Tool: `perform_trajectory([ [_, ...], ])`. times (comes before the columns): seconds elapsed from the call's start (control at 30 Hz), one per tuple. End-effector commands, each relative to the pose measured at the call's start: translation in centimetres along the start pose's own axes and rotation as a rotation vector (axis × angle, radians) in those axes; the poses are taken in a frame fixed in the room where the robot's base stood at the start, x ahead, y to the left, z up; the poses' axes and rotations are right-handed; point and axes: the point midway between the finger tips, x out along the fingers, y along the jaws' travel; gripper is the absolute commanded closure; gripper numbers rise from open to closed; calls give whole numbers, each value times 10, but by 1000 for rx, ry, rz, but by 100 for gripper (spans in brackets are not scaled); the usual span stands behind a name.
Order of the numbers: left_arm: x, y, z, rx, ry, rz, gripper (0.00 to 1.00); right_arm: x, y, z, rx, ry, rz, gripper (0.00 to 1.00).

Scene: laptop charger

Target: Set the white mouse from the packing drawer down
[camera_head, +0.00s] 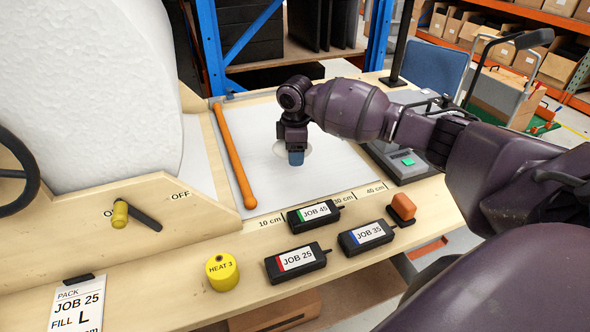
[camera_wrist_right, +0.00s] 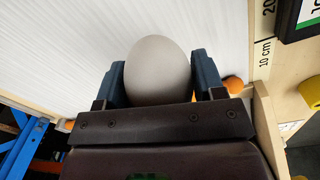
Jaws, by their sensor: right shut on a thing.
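The white mouse (camera_wrist_right: 158,70), a smooth pale egg-like shape, sits between the two blue fingers of my right gripper (camera_wrist_right: 160,82) in the right wrist view. The gripper is shut on it. In the head view my right gripper (camera_head: 296,158) points down over the white work surface (camera_head: 325,178), to the right of the orange bar. Only a pale edge of the mouse (camera_head: 279,149) shows there beside the fingers. I cannot tell whether the mouse touches the surface. My left gripper is not in view. No packing drawer can be clearly made out.
An orange bar (camera_head: 234,158) lies along the white surface's left side. Job boxes (camera_head: 296,262), a yellow HEAT 3 weight (camera_head: 222,271) and an orange-topped block (camera_head: 402,208) stand along the front. A grey device (camera_head: 398,160) is at right. White surface around my gripper is clear.

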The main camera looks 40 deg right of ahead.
Motion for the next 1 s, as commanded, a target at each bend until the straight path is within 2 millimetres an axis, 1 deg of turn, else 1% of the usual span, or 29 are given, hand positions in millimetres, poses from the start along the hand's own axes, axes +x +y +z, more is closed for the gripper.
perform_trajectory([
  [0.03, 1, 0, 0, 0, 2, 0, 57, 5, 0, 0, 0, 0, 0, 62],
  [0.27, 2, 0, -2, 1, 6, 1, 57, 17, 0, 0, 0, -1, 0, 62],
  [0.37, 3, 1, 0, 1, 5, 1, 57, 30, -2, 0, -1, -1, -1, 62],
  [0.5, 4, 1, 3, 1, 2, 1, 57, 53, -2, 0, 0, -2, -2, 62],
  [0.6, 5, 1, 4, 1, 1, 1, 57, 65, -2, 0, 1, -2, 0, 62],
  [1.0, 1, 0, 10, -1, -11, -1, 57, 69, -3, 0, 0, -1, 1, 62],
])
